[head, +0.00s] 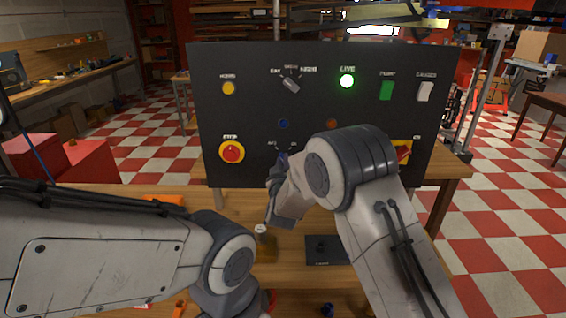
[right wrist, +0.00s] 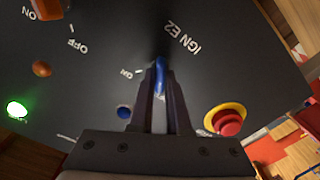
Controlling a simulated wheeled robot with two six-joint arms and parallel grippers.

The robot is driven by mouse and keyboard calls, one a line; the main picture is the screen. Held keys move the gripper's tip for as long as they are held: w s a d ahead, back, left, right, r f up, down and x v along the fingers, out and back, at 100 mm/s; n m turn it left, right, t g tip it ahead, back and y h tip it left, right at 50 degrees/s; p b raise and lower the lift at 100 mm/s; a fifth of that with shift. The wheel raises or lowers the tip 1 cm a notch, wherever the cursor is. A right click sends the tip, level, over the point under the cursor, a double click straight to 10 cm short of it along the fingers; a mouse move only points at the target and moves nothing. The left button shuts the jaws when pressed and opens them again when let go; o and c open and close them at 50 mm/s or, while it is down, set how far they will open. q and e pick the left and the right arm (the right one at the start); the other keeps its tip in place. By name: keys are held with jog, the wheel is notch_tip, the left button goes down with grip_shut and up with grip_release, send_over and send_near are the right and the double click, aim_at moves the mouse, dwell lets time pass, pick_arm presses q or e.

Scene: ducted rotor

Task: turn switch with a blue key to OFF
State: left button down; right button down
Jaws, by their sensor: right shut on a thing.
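The blue key (right wrist: 160,76) is between the fingertips of my right gripper (right wrist: 161,88) in the right wrist view, at the face of the black panel (head: 315,110). My right gripper (head: 279,168) is shut on the key at the panel's lower middle in the head view. The fingers hide most of the key and its switch. Small white marks, one reading ON, show beside the switch. The way the key points is hard to tell. My left arm shows at the lower left, but its gripper is out of view.
A red stop button (head: 232,152) on yellow is left of the key switch. Above it is a blue round piece (head: 283,124); an orange one (head: 331,124) is to its right. A green lamp (head: 347,81) glows. A small jar (head: 263,243) stands on the table below.

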jog(key=shift+n, duration=0.9)
jog(key=c, duration=0.9)
grip_release()
jog(key=s+b, duration=0.2)
jog(key=s, duration=0.8)
jog(key=shift+s, duration=0.25)
